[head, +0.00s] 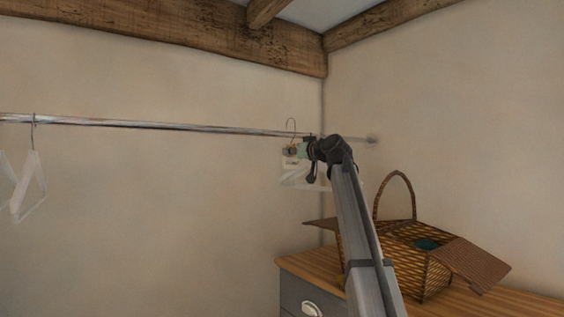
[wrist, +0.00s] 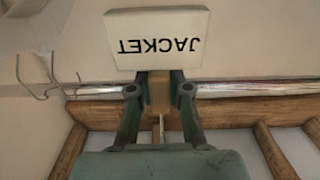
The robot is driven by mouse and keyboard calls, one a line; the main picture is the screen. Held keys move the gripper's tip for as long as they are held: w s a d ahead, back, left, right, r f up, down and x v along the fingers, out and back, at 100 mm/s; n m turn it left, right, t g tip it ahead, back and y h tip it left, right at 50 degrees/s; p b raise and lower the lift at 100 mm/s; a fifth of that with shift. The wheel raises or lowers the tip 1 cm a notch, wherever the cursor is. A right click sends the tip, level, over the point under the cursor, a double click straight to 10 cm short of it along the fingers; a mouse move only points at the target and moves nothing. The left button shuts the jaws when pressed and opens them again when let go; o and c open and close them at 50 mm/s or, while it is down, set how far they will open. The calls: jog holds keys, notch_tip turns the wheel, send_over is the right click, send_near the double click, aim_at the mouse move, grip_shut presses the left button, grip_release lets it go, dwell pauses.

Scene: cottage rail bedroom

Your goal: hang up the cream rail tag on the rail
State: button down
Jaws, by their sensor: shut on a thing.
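The cream rail tag (wrist: 157,38) shows in the wrist view as a pale block with the word JACKET upside down in the picture. My gripper (wrist: 159,90) is shut on a tan part below it, between the two green fingers. The metal rail (wrist: 245,88) runs across behind the fingers, which hide its middle. I cannot tell whether the tag touches the rail. In the head view, my gripper (head: 292,151) is at the right part of the rail (head: 190,127), close beside a hanger hook. The tag is not clearly distinguishable there.
A wire hook (wrist: 38,88) is left of my gripper in the wrist view. A pale hanger (head: 32,185) hangs at the far left of the rail. A wicker basket (head: 385,255) with open lids stands on a wooden-topped dresser (head: 300,264) below. The rail's middle is clear.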

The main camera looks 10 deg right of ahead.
jog(key=p+v, duration=0.3)
jog(key=v, duration=0.6)
jog(key=shift+r+p, duration=0.35)
jog(key=p+v, duration=0.1)
jog(key=v, duration=2.9)
jog(key=shift+d+p, duration=0.3)
dwell(1.0)
jog(key=shift+d+f, duration=0.1)
jog(key=shift+f, duration=0.05)
dwell(0.3)
